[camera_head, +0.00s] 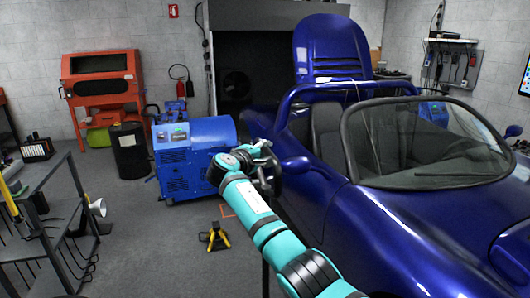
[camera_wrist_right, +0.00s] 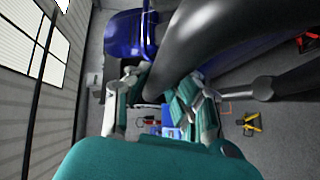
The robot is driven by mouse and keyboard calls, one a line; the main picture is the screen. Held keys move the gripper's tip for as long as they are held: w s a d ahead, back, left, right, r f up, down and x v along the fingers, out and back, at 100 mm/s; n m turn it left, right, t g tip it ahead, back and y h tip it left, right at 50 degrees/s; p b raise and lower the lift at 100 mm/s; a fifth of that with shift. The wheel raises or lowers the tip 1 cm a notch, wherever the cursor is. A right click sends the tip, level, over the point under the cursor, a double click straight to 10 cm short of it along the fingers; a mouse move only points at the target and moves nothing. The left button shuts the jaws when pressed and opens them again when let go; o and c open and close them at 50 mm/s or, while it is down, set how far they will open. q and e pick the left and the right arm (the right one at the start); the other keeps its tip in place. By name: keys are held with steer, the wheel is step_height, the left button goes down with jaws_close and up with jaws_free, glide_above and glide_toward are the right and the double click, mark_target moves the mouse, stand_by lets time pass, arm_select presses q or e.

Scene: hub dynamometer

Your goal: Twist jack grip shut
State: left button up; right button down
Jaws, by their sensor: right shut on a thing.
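My right gripper (camera_head: 262,160) is reached out beside the blue car's near side, and its teal arm covers part of the view. In the right wrist view its two fingers (camera_wrist_right: 153,88) close around the end of a thick dark tube, which I take to be the jack grip (camera_wrist_right: 188,58). The grip runs up and to the right, and a dark rod with a rounded end (camera_wrist_right: 265,88) lies beside it. In the head view a dark part shows at the gripper, and the rest of the jack is mostly hidden behind my arm. My left gripper is out of view.
The blue car (camera_head: 390,225) stands close on the right. A blue machine (camera_head: 190,155) stands behind the gripper. A yellow and black stand (camera_head: 217,238) is on the floor, left of my arm. A dark rack (camera_head: 50,215) is at the left. The floor between is mostly clear.

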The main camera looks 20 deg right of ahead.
steer(key=c, duration=1.1)
jaws_free()
steer(key=shift+c, duration=0.2)
steer(key=v, duration=1.2)
